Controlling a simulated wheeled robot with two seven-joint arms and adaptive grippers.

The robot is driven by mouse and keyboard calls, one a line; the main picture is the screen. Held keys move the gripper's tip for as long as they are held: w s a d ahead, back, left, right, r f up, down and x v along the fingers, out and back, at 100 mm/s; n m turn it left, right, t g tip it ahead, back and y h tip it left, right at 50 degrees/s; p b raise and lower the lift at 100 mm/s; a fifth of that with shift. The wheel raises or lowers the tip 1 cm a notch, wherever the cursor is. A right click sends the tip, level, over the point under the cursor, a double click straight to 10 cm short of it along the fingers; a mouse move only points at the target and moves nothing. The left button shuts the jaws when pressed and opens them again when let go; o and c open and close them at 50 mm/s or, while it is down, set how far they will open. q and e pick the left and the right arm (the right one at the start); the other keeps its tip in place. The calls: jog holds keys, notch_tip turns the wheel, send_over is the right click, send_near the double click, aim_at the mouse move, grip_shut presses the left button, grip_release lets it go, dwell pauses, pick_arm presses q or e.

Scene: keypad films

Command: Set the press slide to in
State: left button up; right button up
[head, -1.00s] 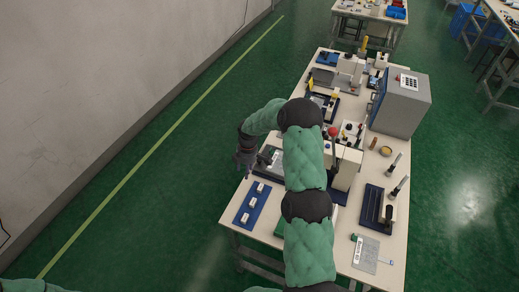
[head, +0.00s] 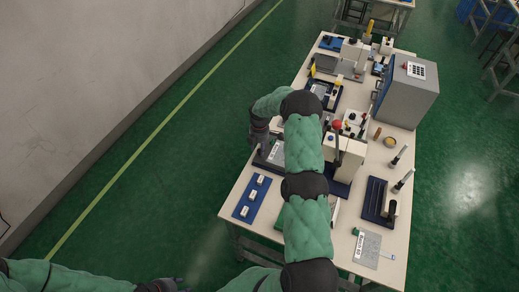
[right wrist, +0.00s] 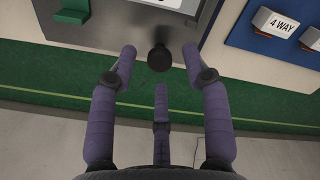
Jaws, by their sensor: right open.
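The press slide appears to be the grey plate with a white label (head: 276,152) at the left edge of the table, beside the white press (head: 343,160) with its red-tipped lever. In the right wrist view a black round knob (right wrist: 159,57) sticks out from the grey plate's (right wrist: 120,20) near edge. My right gripper (right wrist: 160,62) is open, its fingers on either side of the knob with visible gaps. In the head view the right gripper (head: 261,139) is over the plate's left end, partly hiding it. My left gripper (head: 168,285) is low in the head view, away from the table.
A blue board with white blocks (head: 251,199) lies close to the plate; one block reads "4 WAY" (right wrist: 278,22) in the right wrist view. A grey keypad box (head: 406,90) stands at the table's right. Green floor left of the table is clear.

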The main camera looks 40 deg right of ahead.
jog(key=shift+f, duration=0.65)
grip_shut()
jog(key=s+d, duration=0.1)
jog(key=s, duration=0.2)
jog(key=s+d, duration=0.2)
jog(key=s, duration=0.1)
jog(key=s+d, duration=0.2)
jog(key=s, duration=0.2)
jog(key=shift+d+p, duration=0.1)
jog(key=shift+p, duration=0.2)
